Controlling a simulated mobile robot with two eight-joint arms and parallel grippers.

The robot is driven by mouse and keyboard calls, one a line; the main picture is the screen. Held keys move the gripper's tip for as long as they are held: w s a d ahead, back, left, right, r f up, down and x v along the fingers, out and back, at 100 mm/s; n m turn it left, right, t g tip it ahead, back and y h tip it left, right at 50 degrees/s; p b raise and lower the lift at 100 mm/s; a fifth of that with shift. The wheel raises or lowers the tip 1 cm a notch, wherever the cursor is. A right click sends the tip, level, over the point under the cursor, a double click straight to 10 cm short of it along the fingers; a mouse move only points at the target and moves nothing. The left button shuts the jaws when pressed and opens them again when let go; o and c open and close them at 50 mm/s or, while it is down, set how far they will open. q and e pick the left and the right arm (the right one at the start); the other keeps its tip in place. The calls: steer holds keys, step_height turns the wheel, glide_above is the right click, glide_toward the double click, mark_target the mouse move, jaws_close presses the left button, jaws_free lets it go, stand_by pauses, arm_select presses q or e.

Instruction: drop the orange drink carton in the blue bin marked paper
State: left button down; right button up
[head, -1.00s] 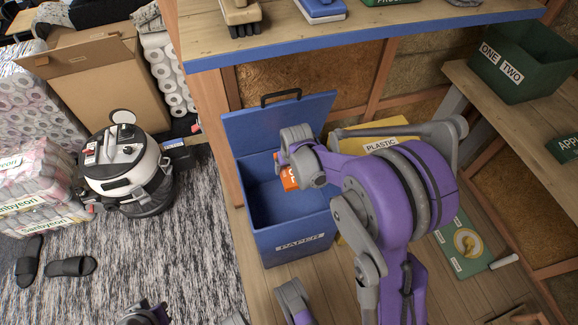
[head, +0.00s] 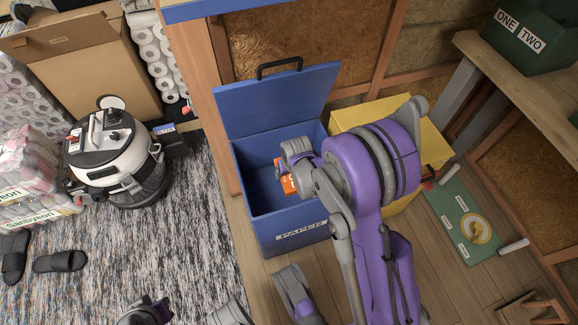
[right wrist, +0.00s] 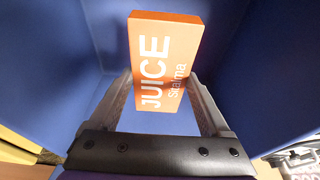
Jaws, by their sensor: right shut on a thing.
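The blue bin (head: 255,223) marked PAPER stands on the wooden floor with its lid (head: 275,100) raised and leaning back. My right gripper (head: 291,168) is over the bin's opening. It is shut on the orange drink carton (head: 286,184), which is partly hidden behind my wrist. In the right wrist view the carton (right wrist: 165,60), lettered JUICE, sits between the two fingers, with blue bin walls (right wrist: 60,70) around it. A dark part of my left arm shows at the bottom edge of the head view; its fingers cannot be made out.
A yellow bin (head: 432,150) stands right of the blue one, partly behind my right arm. A green board (head: 460,222) lies on the floor further right. A vacuum cleaner (head: 115,160) and slippers (head: 60,261) are on the rug at left. A workbench (head: 530,90) is at right.

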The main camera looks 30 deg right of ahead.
step_height(320, 180, down, 12)
steer(key=shift+f, duration=0.1)
stand_by(0.5)
steer(key=o, duration=1.2)
steer(key=shift+c, duration=0.2)
step_height(320, 180, up, 10)
steer(key=p, duration=0.3)
steer(key=shift+f, duration=0.1)
steer(key=shift+r, duration=0.2)
